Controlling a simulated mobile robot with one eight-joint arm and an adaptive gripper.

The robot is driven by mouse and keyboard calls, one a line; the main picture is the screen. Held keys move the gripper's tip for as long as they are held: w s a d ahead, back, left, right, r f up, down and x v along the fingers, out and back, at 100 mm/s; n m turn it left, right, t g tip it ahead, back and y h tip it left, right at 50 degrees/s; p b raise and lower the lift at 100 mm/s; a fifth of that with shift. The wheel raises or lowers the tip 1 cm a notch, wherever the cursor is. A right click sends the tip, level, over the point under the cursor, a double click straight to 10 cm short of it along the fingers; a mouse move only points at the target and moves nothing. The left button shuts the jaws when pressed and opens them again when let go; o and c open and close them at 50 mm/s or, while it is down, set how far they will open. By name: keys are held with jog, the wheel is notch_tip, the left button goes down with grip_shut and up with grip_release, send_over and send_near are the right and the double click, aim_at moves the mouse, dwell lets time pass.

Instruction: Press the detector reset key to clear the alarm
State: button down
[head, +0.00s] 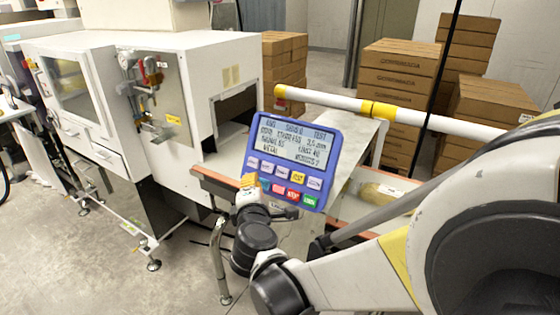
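The blue detector panel (295,160) stands tilted in the middle of the head view, with a lit grey text screen (293,142) on its upper part. Below the screen is a row of pale keys with one yellow key (298,178).
A white machine housing (225,75) with a tunnel opening stands behind and left of the panel. A conveyor with orange-brown rails (215,182) runs below, with a brown package (382,194) at right. Stacked cartons (398,75) stand behind. A white pole with yellow bands (335,102) crosses above.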

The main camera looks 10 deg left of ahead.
dwell(0.4)
jog(key=shift+w+d+f, duration=0.15)
jog(key=shift+w+f, duration=0.05)
jog(key=shift+w, duration=0.2)
jog(key=shift+w+d+f+b, duration=0.2)
jog(key=shift+w+b, duration=0.1)
jog(key=shift+b, duration=0.2)
dwell(0.4)
jog(key=shift+s+a+r, duration=0.1)
dwell(0.4)
jog(key=shift+s+a+r, duration=0.2)
jog(key=shift+s+r, duration=0.1)
jog(key=shift+s, duration=0.3)
jog(key=shift+p, duration=0.3)
jog(key=shift+s+a+r+p, duration=0.25)
jog(key=shift+s+a+r, duration=0.1)
jog(key=shift+s, duration=0.35)
jog(key=shift+s+a+r+p, duration=0.25)
jog(key=shift+s+r, duration=0.15)
jog(key=shift+s, duration=0.25)
jog(key=shift+s+a+r+p, duration=0.25)
jog(key=shift+s+r, duration=0.1)
jog(key=shift+s, duration=0.35)
